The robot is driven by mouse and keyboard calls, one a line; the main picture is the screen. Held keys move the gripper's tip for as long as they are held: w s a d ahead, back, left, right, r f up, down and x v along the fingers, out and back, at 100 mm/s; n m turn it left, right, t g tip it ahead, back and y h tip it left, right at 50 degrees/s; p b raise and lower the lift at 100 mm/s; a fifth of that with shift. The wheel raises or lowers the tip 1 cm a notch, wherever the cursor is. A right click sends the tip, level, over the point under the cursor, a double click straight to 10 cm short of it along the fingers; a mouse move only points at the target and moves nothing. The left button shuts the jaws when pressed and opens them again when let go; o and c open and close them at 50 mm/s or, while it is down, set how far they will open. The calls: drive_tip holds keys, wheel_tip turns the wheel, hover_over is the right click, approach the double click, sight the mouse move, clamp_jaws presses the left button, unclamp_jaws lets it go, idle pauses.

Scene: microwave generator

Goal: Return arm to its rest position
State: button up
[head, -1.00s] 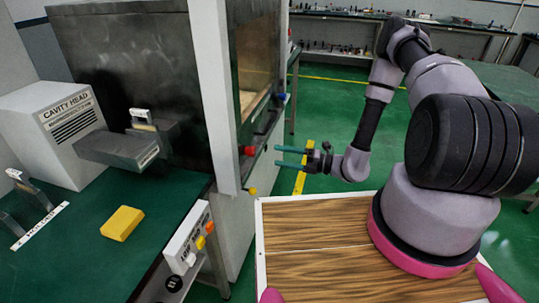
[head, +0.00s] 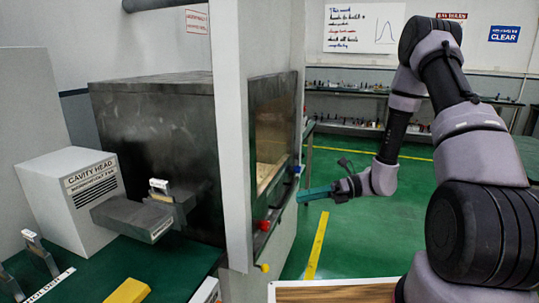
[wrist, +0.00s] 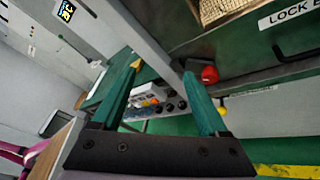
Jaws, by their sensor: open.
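My gripper (head: 300,196) is at the end of my arm, which stands at the right in the head view. Its teal fingers point left toward the front of the grey cabinet (head: 272,120) and are seen nearly edge-on. In the wrist view the two fingers (wrist: 162,72) stand apart with nothing held between them. Part of a panel and knobs shows behind them there.
A red knob (head: 262,226) and a yellow knob (head: 264,267) sit on the cabinet's front edge. The cavity head box (head: 90,180) and a yellow block (head: 128,291) are on the left bench. Green floor is clear behind my gripper.

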drive_tip(key=s+d+r+n+t+h, duration=0.2)
drive_tip(key=s+d+r+n+h, duration=0.2)
drive_tip(key=r+n, duration=0.3)
drive_tip(key=s+d+r+n+t+h, duration=0.3)
drive_tip(key=s+d+r+n+h, duration=0.2)
drive_tip(key=r, duration=0.9)
drive_tip(key=s+d+r+n+t+h, duration=0.3)
drive_tip(key=s+r+n, duration=0.3)
drive_tip(key=r+n, duration=0.4)
drive_tip(key=shift+d+r+h, duration=0.35)
drive_tip(key=shift+d+h, duration=0.4)
drive_tip(key=shift+h, duration=0.15)
drive_tip(key=shift+s, duration=0.1)
